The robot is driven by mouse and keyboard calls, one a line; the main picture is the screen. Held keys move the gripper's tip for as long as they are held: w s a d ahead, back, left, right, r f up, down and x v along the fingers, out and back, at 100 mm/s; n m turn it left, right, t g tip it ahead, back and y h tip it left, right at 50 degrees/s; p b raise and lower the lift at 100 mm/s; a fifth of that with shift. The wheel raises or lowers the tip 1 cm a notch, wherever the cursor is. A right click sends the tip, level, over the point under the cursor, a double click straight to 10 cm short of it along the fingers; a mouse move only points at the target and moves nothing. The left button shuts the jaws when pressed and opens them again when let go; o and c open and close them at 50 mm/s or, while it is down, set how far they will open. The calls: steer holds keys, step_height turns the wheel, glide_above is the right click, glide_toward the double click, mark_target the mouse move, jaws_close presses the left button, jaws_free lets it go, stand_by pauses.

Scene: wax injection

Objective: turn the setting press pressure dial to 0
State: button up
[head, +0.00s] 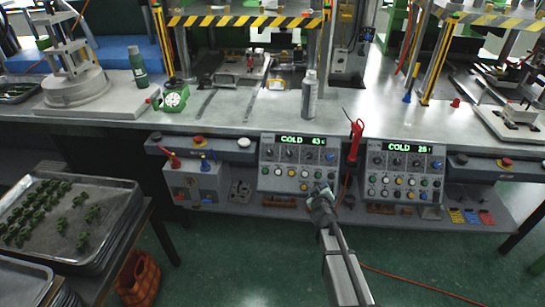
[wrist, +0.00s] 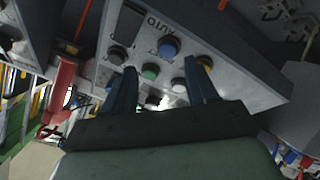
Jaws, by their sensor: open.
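The left control panel (head: 298,165) shows a green "COLD" readout, a row of dials (head: 290,156) below it, then coloured buttons. The right control panel (head: 404,173) is similar and also reads "COLD". The labels are too small to tell which dial sets the press pressure. My gripper (head: 320,192) is in front of the left panel's lower right part.
A red-handled tool (head: 355,139) hangs between the panels; it also shows in the wrist view (wrist: 60,88). A grey box (head: 194,183) with red and blue clamps stands left of the panels. A bottle (head: 309,97) stands on the bench above. A tray of green pieces (head: 75,250) is at left.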

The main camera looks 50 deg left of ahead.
steer(key=s+a+r+n+g+y, duration=0.3)
steer(key=s+a+r+n+y, duration=0.1)
steer(key=a+y, duration=0.15)
steer(key=n+g+y, duration=0.2)
steer(key=g+y, duration=0.1)
steer(key=g, duration=0.1)
glide_toward(270, 152)
steer(key=a, duration=0.8)
steer(key=shift+w, duration=0.4)
steer(key=c, duration=1.1)
